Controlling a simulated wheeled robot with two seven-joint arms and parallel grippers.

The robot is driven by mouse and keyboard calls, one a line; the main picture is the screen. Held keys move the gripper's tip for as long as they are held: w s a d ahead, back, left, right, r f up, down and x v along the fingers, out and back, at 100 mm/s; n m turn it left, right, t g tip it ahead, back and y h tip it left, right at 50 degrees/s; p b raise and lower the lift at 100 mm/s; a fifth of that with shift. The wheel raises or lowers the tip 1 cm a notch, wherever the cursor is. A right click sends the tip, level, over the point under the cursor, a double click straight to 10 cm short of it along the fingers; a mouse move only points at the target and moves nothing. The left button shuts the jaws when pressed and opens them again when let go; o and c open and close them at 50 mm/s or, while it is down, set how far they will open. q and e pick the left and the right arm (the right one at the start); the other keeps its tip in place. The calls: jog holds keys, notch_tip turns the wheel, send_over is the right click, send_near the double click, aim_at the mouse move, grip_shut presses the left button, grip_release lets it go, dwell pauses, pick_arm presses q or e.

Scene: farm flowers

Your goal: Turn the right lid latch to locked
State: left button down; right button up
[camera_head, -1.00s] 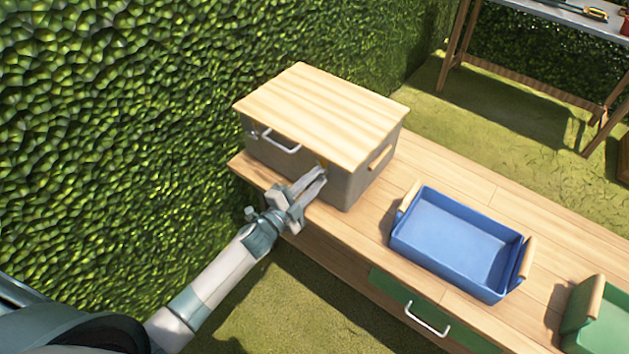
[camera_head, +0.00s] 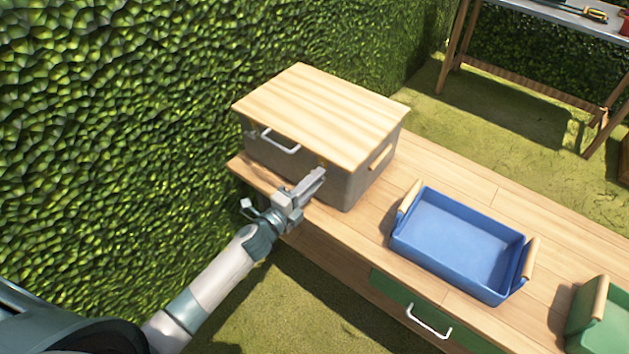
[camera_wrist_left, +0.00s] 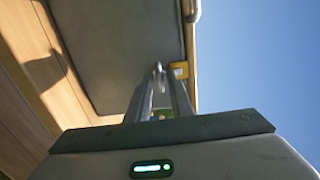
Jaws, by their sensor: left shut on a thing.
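A grey box (camera_head: 350,190) with a pale wooden lid (camera_head: 320,112) sits at the left end of the wooden bench; the lid is down. My left gripper (camera_head: 318,173) reaches the box's front face, below the lid edge near the right front corner. In the left wrist view its fingers (camera_wrist_left: 165,85) are closed together at a small metal latch (camera_wrist_left: 158,69), beside a yellow piece (camera_wrist_left: 180,70) at the lid edge. The fingers mostly hide the latch in the head view, and its exact turn is hard to read. My right gripper is in neither view.
A metal handle (camera_head: 281,141) is on the box front, left of my gripper. A blue tray (camera_head: 455,245) and a green tray (camera_head: 600,325) stand to the right on the bench (camera_head: 365,225). A green drawer (camera_head: 400,300) is below. A hedge rises behind and left.

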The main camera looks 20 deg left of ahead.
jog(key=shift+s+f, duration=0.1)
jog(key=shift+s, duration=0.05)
pick_arm(q)
jog(key=c, duration=1.6)
grip_release()
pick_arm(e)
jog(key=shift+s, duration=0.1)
pick_arm(q)
jog(key=shift+s, duration=0.15)
